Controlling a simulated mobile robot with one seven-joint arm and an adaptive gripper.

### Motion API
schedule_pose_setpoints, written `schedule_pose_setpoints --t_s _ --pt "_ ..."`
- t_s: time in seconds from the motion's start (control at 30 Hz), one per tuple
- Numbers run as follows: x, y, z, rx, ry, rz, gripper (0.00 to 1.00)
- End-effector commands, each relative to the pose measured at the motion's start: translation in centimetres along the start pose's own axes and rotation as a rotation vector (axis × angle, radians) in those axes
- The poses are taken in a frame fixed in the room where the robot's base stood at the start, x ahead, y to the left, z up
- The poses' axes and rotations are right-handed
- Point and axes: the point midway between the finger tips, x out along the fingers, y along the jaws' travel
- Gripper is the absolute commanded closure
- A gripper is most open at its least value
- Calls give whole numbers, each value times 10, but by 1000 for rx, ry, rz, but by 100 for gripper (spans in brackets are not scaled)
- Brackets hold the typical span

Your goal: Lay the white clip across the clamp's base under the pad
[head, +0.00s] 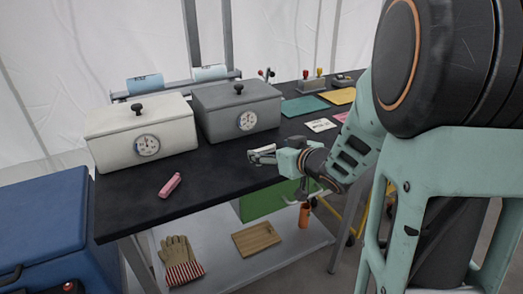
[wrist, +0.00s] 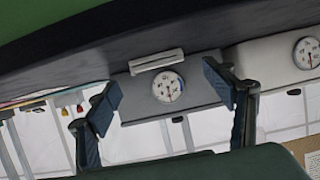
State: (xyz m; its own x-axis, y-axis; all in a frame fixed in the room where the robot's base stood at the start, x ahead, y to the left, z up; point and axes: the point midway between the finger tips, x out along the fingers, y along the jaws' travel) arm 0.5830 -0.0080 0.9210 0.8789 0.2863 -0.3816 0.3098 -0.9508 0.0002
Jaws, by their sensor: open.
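My gripper (head: 262,154) is open and reaches in over the black table's front edge, in front of the grey box. In the wrist view its two dark fingers (wrist: 158,95) are spread wide with nothing held between them. A white bar that looks like the white clip (wrist: 156,60) shows between and beyond the fingers, just in front of the grey box; whether it touches the table is unclear. In the head view it cannot be told clearly from the fingers.
A white box (head: 143,132) and a grey box (head: 237,108), each with a dial, stand on the black table (head: 215,178). A pink object (head: 170,185) lies at front left. Coloured sheets (head: 305,106) lie at right. Gloves (head: 180,261) and a wooden board (head: 257,239) lie below.

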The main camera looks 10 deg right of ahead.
Motion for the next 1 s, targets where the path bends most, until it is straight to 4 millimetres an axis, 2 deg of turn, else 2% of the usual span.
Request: schedule_pose_setpoints --t_s 0.03,0.2,0.5,0.8,1.0 --pt "10 1 5 0 -2 -1 25" --pt "31 2 4 -1 -1 -1 25" --pt "35 3 2 0 0 1 25" --pt "35 3 2 0 0 1 56" --pt "35 3 2 0 0 1 58"
